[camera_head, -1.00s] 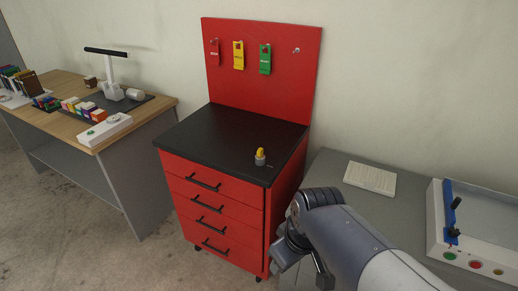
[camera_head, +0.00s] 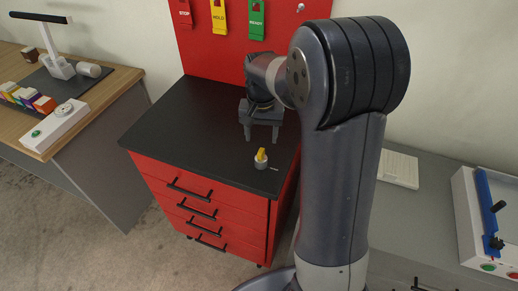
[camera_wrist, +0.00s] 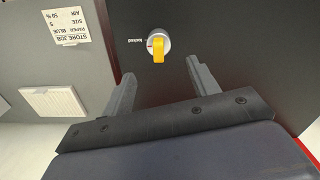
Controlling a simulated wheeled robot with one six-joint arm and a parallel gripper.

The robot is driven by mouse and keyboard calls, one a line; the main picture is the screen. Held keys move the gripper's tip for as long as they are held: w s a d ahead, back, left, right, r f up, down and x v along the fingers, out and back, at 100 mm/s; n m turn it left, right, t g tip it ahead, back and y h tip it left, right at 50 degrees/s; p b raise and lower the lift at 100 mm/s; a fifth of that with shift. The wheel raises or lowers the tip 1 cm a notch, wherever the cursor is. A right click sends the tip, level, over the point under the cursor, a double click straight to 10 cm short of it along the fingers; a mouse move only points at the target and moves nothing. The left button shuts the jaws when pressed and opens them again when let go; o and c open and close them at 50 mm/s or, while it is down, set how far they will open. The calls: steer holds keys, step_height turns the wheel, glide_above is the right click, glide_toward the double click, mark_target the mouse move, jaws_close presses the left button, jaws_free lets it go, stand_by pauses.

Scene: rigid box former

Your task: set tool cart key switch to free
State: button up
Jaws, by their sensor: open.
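The key switch has a yellow key (camera_head: 261,155) on a round grey base, on the black top of the red tool cart (camera_head: 205,205), near its front right. In the wrist view the yellow key (camera_wrist: 159,49) stands out from a silver collar, with a small label "locked" beside it. My gripper (camera_head: 262,140) is open and empty over the cart top, just behind the key in the head view. In the wrist view the two fingers (camera_wrist: 163,72) are spread wide on either side of the key's line. They appear apart from it.
Red, yellow and green tags (camera_head: 218,17) hang on the cart's red back panel. A wooden-top desk (camera_head: 95,105) stands at left. The cart top's left side is clear.

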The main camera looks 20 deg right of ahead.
mark_target(261, 157)
step_height(261, 157, down, 10)
steer(key=shift+s+p, duration=0.1)
steer(key=shift+p, duration=0.6)
steer(key=shift+c, duration=0.4)
steer(key=c, duration=0.9)
